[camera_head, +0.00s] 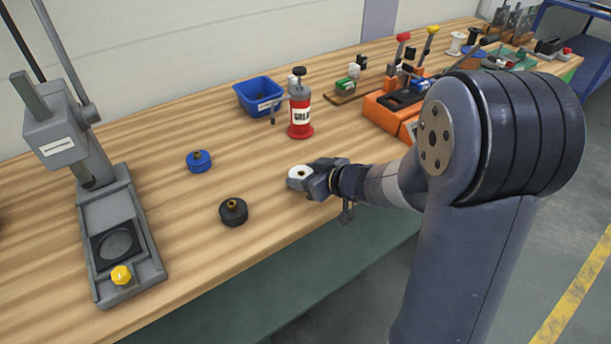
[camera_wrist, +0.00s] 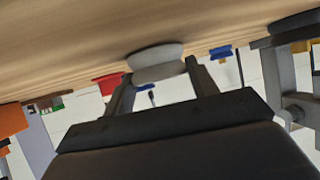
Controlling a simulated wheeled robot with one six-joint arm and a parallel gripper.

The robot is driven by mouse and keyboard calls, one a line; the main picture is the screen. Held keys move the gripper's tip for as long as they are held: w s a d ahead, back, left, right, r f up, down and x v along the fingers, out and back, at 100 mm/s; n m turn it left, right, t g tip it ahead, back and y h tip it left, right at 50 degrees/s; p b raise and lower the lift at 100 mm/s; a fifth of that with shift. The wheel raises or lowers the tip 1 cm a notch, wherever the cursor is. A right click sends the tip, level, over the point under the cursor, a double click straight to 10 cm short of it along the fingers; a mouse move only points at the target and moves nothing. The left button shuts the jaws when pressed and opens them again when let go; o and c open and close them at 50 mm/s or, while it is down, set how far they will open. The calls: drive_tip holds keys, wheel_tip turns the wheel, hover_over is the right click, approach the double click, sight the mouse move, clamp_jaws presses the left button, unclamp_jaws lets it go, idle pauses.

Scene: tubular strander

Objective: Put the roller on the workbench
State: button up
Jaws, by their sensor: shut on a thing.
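A white roller (camera_head: 297,172) with a dark centre hole is between the fingers of my gripper (camera_head: 312,177), over the front part of the wooden workbench (camera_head: 262,180). In the wrist view, which is upside down, the roller (camera_wrist: 156,66) shows as a pale disc edge-on, with a finger of my gripper (camera_wrist: 160,78) on each side. It is very close to the bench top (camera_wrist: 70,40); I cannot tell whether it touches. A blue roller (camera_head: 199,161) and a black roller (camera_head: 233,211) stand on the bench to the left.
A grey press (camera_head: 120,235) stands at the left. A red grease bottle (camera_head: 300,118) and a blue bin (camera_head: 259,95) are behind my gripper. An orange device (camera_head: 390,112) is to the right. The bench between the black roller and my gripper is clear.

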drive_tip(key=o, duration=1.1)
drive_tip(key=shift+f, duration=0.15)
drive_tip(key=shift+c, duration=0.2)
drive_tip(key=o, duration=0.5)
drive_tip(key=shift+c, duration=0.2)
drive_tip(key=shift+d+r, duration=0.1)
drive_tip(key=shift+r, duration=0.25)
drive_tip(key=p+v, duration=0.3)
drive_tip(key=v, duration=0.8)
drive_tip(key=shift+s+d, duration=0.2)
drive_tip(key=shift+s, duration=0.15)
